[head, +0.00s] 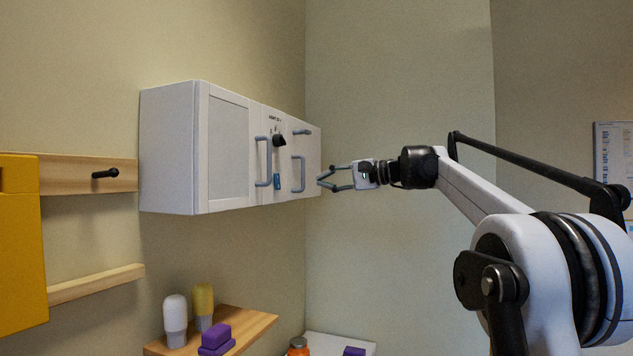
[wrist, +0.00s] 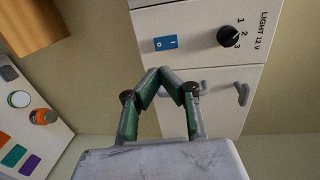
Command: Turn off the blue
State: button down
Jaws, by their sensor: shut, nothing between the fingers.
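The blue rocker switch (head: 277,181) is on a narrow front panel of the white wall cabinet (head: 168,150). In the wrist view the blue switch (wrist: 165,43) shows a white mark; which side is pressed is too small to tell. A black rotary knob (wrist: 229,36) with marks 1, 2, 3 and the words "LIGHT 12 V" sits on the same panel; it also shows in the head view (head: 279,140). My gripper (head: 320,179) is shut and empty, in front of the cabinet's right end, apart from the switch. In the wrist view its fingertips (wrist: 160,72) meet below the switch.
Grey bar handles (head: 262,162) and (head: 299,174) stick out on both sides of the switch panel. A yellow box (head: 20,245) hangs at left.

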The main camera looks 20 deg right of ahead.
aim_at(279, 186)
jog(key=p+x, duration=0.2)
jog(key=x, duration=1)
jog(key=shift+p, duration=0.3)
